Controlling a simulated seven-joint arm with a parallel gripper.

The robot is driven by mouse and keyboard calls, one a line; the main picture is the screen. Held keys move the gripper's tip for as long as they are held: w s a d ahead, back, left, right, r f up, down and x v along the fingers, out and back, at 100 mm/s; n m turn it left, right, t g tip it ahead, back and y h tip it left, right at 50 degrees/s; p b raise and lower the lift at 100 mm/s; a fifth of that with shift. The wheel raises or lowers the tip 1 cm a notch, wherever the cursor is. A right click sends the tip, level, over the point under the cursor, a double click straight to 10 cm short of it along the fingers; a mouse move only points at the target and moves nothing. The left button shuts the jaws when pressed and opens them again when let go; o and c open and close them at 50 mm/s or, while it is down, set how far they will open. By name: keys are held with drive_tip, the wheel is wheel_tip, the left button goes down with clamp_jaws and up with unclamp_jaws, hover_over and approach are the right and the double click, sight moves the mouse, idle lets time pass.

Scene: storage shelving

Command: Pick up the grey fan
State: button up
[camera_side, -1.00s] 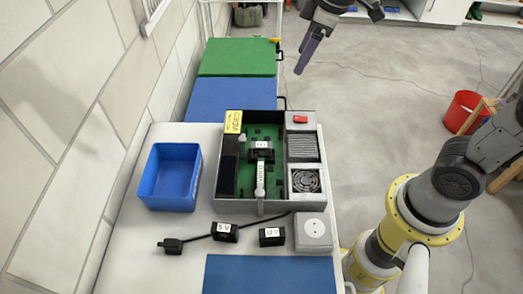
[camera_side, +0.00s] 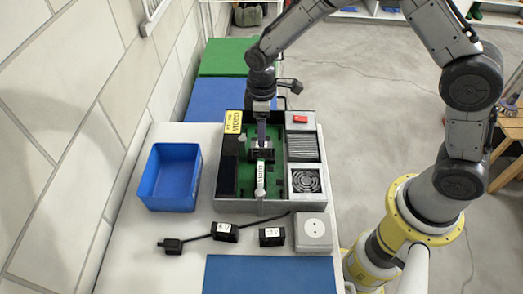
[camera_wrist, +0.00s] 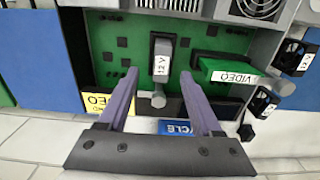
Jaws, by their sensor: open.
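The grey fan (camera_side: 306,181) sits in the lower right compartment of the open grey case (camera_side: 235,206), with its round grille facing up. It also shows in the wrist view (camera_wrist: 257,8), cut off by the top edge. My gripper (camera_side: 262,139) is over the green circuit board inside the case, up and left of the fan in the side view. The fan is not between the fingers.
A blue bin (camera_side: 154,190) stands left of the case. Black labelled blocks (camera_side: 271,237), a cable and a white socket box (camera_side: 313,232) lie in front. A finned grey part (camera_side: 302,147) and a red piece (camera_side: 299,119) sit above the fan.

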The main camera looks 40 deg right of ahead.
sight(262, 151)
drive_tip(key=shift+s+a+f, duration=0.1)
drive_tip(key=shift+f, duration=3.25)
drive_tip(key=shift+c, duration=0.3)
clamp_jaws()
